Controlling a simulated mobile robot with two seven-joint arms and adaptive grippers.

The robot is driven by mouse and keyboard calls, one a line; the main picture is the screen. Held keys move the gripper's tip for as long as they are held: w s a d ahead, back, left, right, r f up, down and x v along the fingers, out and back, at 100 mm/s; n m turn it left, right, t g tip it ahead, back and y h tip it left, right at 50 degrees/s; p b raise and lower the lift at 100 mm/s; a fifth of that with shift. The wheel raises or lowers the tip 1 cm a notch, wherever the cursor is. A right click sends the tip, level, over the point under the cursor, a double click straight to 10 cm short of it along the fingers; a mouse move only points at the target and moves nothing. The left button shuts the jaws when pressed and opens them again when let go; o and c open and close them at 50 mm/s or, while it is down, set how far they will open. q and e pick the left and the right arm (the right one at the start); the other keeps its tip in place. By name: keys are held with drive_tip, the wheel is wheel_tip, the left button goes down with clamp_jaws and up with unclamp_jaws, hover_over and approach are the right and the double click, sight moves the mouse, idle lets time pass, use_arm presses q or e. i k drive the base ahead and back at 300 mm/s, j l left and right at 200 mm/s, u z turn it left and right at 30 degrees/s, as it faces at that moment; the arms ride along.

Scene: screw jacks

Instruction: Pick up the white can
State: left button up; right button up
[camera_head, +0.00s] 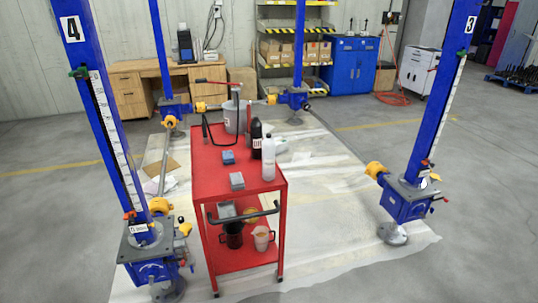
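A white bottle-shaped can (268,160) with a narrow top stands upright near the right edge of the red cart's top (207,172). A black bottle (256,140) with a pale label stands just behind it to the left. A whitish jug (261,240) with a handle stands on the cart's lower shelf. Which of the two white containers the task means, I cannot tell for sure. Neither of my grippers is in view.
A blue block (228,157), a grey block (237,181) and a grey bucket (231,118) share the cart top. A dark jug (233,236) stands below. Blue screw-jack columns (434,100) surround the cart. Grey floor (475,200) lies open at right.

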sight(268, 145)
drive_tip(key=i+l+u, duration=0.1)
drive_tip(key=i+l, duration=0.3)
drive_tip(key=i+l+u, duration=0.15)
drive_tip(key=i+l, duration=0.2)
drive_tip(key=l, duration=0.2)
